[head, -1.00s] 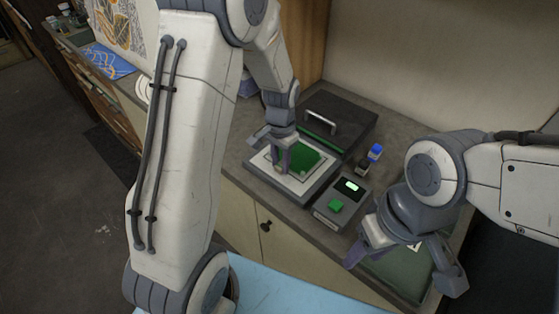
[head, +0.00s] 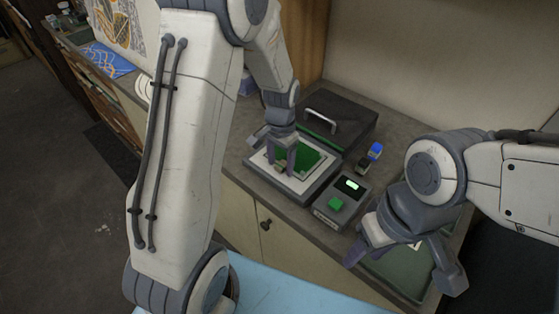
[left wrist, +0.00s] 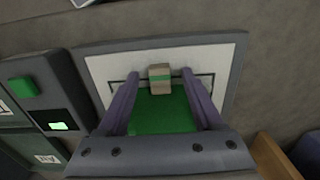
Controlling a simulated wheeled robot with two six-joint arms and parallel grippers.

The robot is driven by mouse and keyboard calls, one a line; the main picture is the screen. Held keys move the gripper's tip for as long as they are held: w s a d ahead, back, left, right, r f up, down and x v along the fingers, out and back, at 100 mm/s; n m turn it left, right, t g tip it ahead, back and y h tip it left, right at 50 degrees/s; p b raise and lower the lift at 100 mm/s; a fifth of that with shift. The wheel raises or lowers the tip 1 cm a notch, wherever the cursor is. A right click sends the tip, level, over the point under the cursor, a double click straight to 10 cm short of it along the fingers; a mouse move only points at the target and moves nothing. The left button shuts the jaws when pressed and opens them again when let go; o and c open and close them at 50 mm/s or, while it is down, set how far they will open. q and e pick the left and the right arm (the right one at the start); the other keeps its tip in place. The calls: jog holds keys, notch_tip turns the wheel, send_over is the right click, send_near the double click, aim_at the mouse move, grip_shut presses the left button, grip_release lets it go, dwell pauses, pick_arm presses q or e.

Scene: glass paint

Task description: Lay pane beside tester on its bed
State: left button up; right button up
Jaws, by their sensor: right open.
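The green pane (head: 310,158) lies on the white bed (head: 262,166) of a grey-framed device, roughly within black corner marks. It also shows in the left wrist view (left wrist: 165,115). A small beige block with a green band (left wrist: 160,73) is at the pane's edge. My left gripper (head: 281,170) is over the bed, its fingers open on either side of the block with gaps between. The tester (head: 327,215), a grey box with a green button and lit display, stands right of the bed. My right gripper (head: 403,268) is open and empty near the counter's front right.
A dark lid with a metal handle (head: 320,120) stands behind the bed. A small blue-topped item (head: 375,152) is behind the tester. A dark green mat (head: 408,283) lies under my right gripper.

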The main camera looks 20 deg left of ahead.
pick_arm(q)
notch_tip(320, 180, up, 10)
jog(key=r+b, duration=0.1)
jog(key=b, duration=0.1)
jog(key=s+d+m, duration=0.1)
jog(key=s+d, duration=0.3)
jog(key=s, duration=0.4)
jog(key=s+d+f+m+b, duration=0.1)
jog(key=s+d, duration=0.4)
jog(key=s, duration=0.2)
jog(key=s+d+f+m+h+b, duration=0.1)
jog(key=s+d, duration=0.3)
jog(key=s, duration=0.4)
jog(key=shift+s+d, duration=0.3)
jog(key=shift+d, duration=0.1)
